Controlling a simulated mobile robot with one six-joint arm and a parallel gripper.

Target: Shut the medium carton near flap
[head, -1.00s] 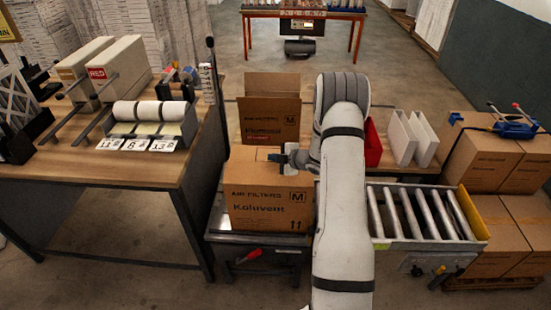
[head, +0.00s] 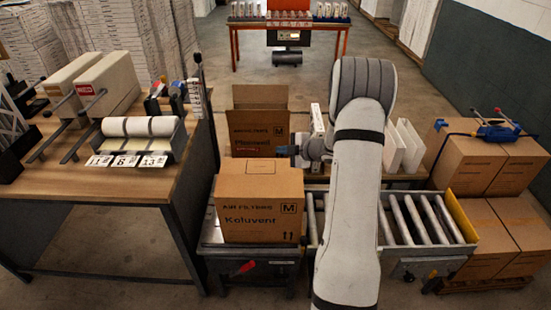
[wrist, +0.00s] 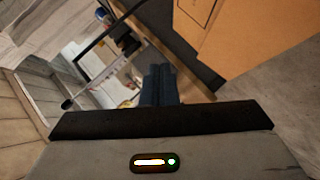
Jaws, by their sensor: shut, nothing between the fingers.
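The front carton (head: 258,215), brown and marked M and Koluvent, stands on the grey cart in the head view; its top looks flat and closed. Behind it, a second brown carton (head: 258,140), also marked M, has a flap standing up at its far side. My gripper (head: 284,150) is beside that rear carton's lower right front, above and behind the front carton; contact cannot be told. In the wrist view the blue-grey fingers (wrist: 160,85) are together and empty. A carton face (wrist: 245,35) fills the upper right there. My arm hides part of the bench.
A wooden table (head: 120,190) with rolls and two white units stands left. A roller conveyor (head: 425,218) lies to the right. White boxed filters (head: 405,145) stand behind my arm. Stacked cartons (head: 475,165) with a blue tool are at far right.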

